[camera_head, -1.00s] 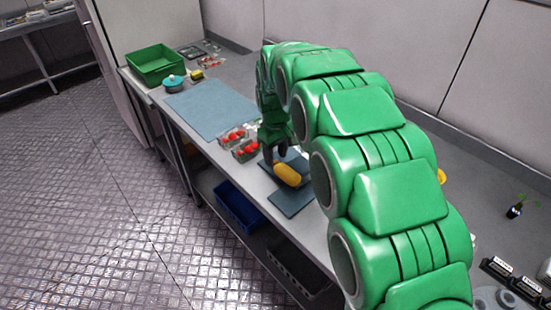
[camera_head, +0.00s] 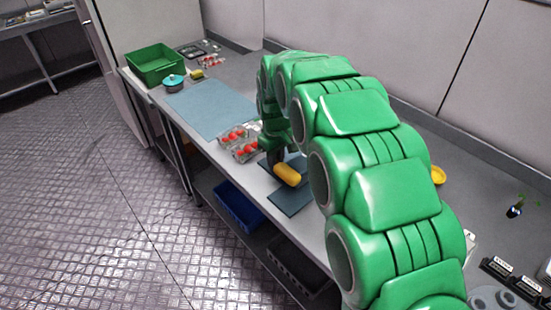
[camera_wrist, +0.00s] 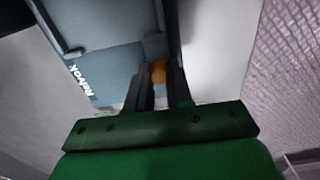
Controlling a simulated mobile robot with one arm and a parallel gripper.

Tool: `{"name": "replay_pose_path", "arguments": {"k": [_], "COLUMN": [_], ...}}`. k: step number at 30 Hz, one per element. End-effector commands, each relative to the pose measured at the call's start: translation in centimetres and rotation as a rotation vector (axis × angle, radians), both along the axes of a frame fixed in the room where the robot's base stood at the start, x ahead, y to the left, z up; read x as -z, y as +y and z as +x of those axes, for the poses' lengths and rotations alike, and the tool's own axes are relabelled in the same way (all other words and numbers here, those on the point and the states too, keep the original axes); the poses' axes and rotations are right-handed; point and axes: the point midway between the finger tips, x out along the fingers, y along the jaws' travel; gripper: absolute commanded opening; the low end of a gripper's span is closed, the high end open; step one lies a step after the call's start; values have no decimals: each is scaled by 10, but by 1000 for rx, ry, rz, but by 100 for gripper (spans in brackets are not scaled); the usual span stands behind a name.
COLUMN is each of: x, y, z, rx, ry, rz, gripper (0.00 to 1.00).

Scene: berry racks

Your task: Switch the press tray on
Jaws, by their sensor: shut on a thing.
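The press tray (camera_head: 291,201) is a flat blue-grey unit on the counter, with a thick yellow handle (camera_head: 287,174) at its near side. In the wrist view, the blue-grey body (camera_wrist: 112,72) carries a white label reading like "Relvok". My gripper (camera_head: 277,158) is at the handle, partly hidden behind it and my green arm. In the wrist view, my gripper (camera_wrist: 166,76) has its dark fingers close together at the orange-yellow handle end (camera_wrist: 158,71), shut on it.
Clear boxes of red berries (camera_head: 240,142) stand just left of my gripper. Beyond are a blue-grey mat (camera_head: 211,108), a teal-lidded pot (camera_head: 174,82) and a green crate (camera_head: 155,63). A yellow dish (camera_head: 438,175) lies right of my arm.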

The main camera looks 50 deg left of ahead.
Motion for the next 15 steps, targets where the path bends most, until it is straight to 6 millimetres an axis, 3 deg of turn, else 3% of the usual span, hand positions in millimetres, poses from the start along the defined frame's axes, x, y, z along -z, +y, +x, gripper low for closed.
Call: {"name": "replay_pose_path", "arguments": {"k": [8,15], "x": [0,-1], "y": [-6,-30], "z": [0,0], "rx": [0,-1], "ry": [1,1], "rz": [-2,-2], "gripper": [0,0]}}
